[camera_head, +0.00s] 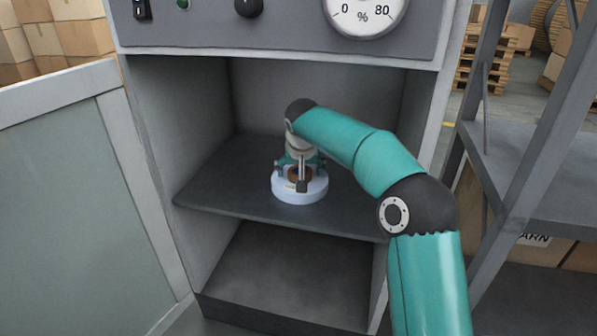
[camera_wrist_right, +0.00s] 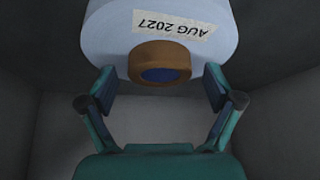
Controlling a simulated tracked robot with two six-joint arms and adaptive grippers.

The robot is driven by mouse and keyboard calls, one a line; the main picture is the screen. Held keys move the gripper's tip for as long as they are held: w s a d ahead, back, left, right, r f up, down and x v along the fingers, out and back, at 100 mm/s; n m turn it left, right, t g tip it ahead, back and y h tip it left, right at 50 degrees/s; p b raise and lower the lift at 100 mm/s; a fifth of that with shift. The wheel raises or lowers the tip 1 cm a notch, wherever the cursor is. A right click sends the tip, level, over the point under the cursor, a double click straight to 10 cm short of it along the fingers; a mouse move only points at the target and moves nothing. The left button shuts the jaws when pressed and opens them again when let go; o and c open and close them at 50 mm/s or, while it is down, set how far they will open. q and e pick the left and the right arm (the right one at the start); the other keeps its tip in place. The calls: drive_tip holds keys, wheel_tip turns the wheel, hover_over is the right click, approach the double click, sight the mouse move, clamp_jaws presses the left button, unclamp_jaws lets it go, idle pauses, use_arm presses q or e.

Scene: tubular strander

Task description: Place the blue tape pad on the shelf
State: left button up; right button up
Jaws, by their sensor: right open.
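The blue tape pad (camera_head: 312,191) is a pale blue, thick disc with a brown ring-shaped core. It lies flat on the dark shelf (camera_head: 215,190) inside the grey cabinet, near the shelf's middle. In the right wrist view the pad (camera_wrist_right: 112,35) shows a cream label reading "AUG 2027" and the brown core with a blue centre. My right gripper (camera_wrist_right: 160,87) is open, its two fingers apart on either side of the core. In the head view it is just over the pad, partly hidden by its own wrist. I cannot tell whether the fingers touch the pad. My left gripper is out of view.
The cabinet's door (camera_head: 70,200) stands open at the left. A lower compartment (camera_head: 290,275) below the shelf is empty. A control panel with a gauge (camera_head: 365,12) is above the opening. A grey metal rack (camera_head: 545,190) stands close at the right.

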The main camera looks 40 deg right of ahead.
drive_tip(key=p+v, duration=0.2)
drive_tip(key=v, duration=0.5)
drive_tip(key=shift+p, duration=0.3)
drive_tip(key=shift+s+r, duration=0.15)
drive_tip(key=shift+r, duration=0.15)
drive_tip(key=shift+a, duration=0.1)
